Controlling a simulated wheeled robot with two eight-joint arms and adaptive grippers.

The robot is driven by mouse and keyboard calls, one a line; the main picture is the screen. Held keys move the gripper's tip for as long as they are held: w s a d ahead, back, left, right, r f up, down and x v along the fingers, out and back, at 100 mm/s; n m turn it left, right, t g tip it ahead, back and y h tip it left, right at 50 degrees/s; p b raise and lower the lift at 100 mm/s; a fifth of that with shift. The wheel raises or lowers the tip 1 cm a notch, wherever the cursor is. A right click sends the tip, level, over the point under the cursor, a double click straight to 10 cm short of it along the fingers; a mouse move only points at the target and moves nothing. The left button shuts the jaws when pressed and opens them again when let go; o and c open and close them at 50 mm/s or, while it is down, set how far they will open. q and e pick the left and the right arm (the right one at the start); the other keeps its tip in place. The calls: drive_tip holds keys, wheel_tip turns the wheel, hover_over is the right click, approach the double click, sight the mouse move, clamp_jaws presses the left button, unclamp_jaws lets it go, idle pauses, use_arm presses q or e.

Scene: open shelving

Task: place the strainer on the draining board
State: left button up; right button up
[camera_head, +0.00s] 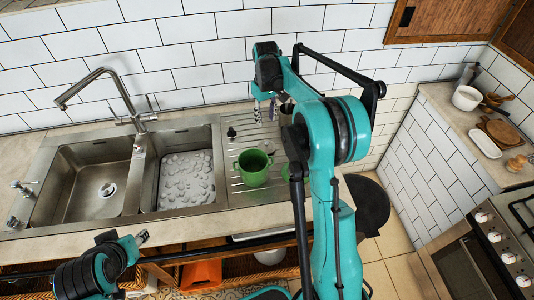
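A green, rounded vessel (254,168), which may be the strainer, stands upright on the ribbed metal draining board (236,190) to the right of the sink basins. I see no holes in it at this size. My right gripper (265,110) points down over the back of the board, behind the vessel and apart from it. Its two fingertips are apart with nothing visible between them. My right arm hides the board's right end. My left gripper (122,243) is low at the left, in front of the counter edge; its fingers do not show clearly.
Two steel sink basins (100,185) with a tall faucet (120,95) lie left of the board. A small black object (231,132) is at the board's back left. A stove (505,245) and side counter are at the right. A black round seat (370,205) stands beside the counter.

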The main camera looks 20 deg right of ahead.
drive_tip(key=s+a+r+t, duration=0.2)
drive_tip(key=s+a+r, duration=0.2)
drive_tip(key=s, duration=0.3)
drive_tip(key=s+a+r+t, duration=0.1)
drive_tip(key=s+a+r, duration=0.3)
drive_tip(key=s+r, duration=0.15)
drive_tip(key=s+a+f+t, duration=0.2)
drive_tip(key=s, duration=0.6)
drive_tip(key=s+a+f+m+t, duration=0.1)
drive_tip(key=s+a+f, duration=0.1)
drive_tip(key=s, duration=0.6)
drive_tip(key=shift+s+a+f+m+t, duration=0.15)
drive_tip(key=shift+a+f+m+t, duration=0.2)
drive_tip(key=shift+f, duration=0.4)
drive_tip(key=shift+f, duration=0.1)
wheel_tip(320, 180, down, 5)
drive_tip(key=b, duration=0.5)
